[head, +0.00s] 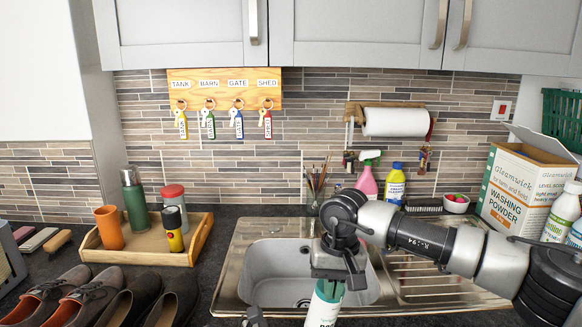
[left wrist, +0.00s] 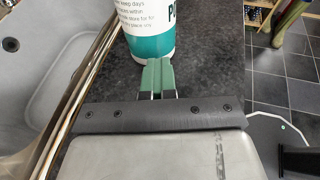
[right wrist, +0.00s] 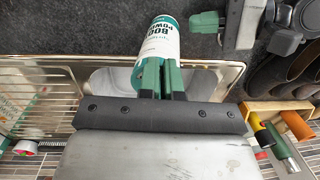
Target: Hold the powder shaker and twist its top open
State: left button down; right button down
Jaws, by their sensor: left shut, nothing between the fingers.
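The powder shaker (head: 322,311) is a white bottle with a teal top and a teal band at its base. It is at the bottom middle of the head view, in front of the sink. The left gripper also shows in the right wrist view (right wrist: 205,22).
A steel sink (head: 290,270) lies behind the shaker. A wooden tray (head: 150,250) with flasks and cups stands left, with shoes (head: 70,295) in front. A washing powder box (head: 520,190) and bottles stand right. Dark counter (left wrist: 215,75) is bare near the left gripper.

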pick_arm(q)
jog(key=shift+f, duration=0.1)
pick_arm(e)
jog(key=shift+s+d+f, duration=0.15)
jog(key=shift+f, duration=0.2)
jog(key=shift+s+d+f, duration=0.15)
jog(key=shift+f, duration=0.2)
pick_arm(q)
jog(key=shift+w+f, duration=0.1)
jog(key=shift+w, duration=0.2)
pick_arm(e)
jog(key=r, duration=0.5)
jog(key=shift+w+d+r, duration=0.25)
jog(key=shift+w+r, duration=0.05)
jog(key=shift+w, duration=0.1)
pick_arm(q)
jog(key=shift+s, duration=0.1)
pick_arm(e)
jog(key=shift+s+r, duration=0.1)
jog(key=shift+r, duration=0.25)
jog(key=shift+f, duration=0.1)
pick_arm(q)
jog(key=c, duration=1.4)
grip_release()
jog(key=shift+o, duration=0.2)
